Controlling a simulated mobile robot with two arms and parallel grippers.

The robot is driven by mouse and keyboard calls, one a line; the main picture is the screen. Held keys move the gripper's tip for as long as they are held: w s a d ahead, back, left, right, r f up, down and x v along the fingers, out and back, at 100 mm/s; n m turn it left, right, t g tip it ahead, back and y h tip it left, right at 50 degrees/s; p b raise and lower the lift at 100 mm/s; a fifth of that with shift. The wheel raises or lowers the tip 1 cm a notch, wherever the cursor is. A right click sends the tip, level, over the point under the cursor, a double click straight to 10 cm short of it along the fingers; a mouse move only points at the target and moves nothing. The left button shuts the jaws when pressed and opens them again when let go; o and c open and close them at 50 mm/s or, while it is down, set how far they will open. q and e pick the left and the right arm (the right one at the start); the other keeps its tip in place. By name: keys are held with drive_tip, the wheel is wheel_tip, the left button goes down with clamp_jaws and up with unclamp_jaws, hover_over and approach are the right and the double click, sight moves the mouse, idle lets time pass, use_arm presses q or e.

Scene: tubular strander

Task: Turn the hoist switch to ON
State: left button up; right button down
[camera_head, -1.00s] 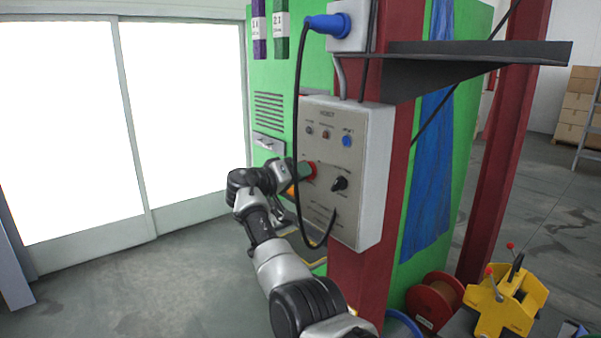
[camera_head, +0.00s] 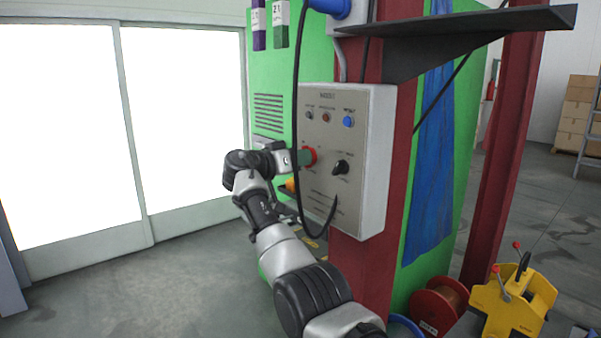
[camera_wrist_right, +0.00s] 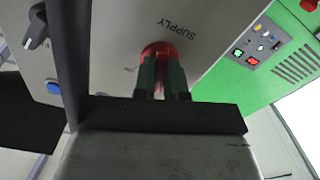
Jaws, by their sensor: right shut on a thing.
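The grey hoist control box (camera_head: 377,160) is fixed to a red post. On its face, a red round switch (camera_head: 312,153) sits at the left edge, and a black rotary knob (camera_head: 341,167) sits to its right. My right gripper (camera_head: 303,157) reaches in from the left and is shut on the red switch. In the right wrist view, the fingers (camera_wrist_right: 162,76) close over the middle of the red switch (camera_wrist_right: 160,48), beside the upside-down word SUPPLY. The fingers hide the switch's handle, so its position cannot be read. My left gripper is not in view.
A black cable (camera_head: 296,90) hangs in front of the box face, close to my right gripper. A blue button (camera_head: 348,122) and small lamps are above the knob. A dark shelf (camera_head: 470,35) juts out above right. A yellow device (camera_head: 515,303) stands at lower right.

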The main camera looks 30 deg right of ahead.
drive_tip(key=shift+m+b, duration=1.45)
drive_tip(key=shift+m, duration=4.85)
drive_tip(key=c, duration=1.2)
unclamp_jaws()
drive_tip(key=a, duration=0.3)
drive_tip(key=a+b, duration=0.1)
drive_tip(key=a, duration=0.3)
drive_tip(key=s+a+b, duration=0.1)
drive_tip(key=a, duration=0.2)
drive_tip(key=shift+a, duration=0.4)
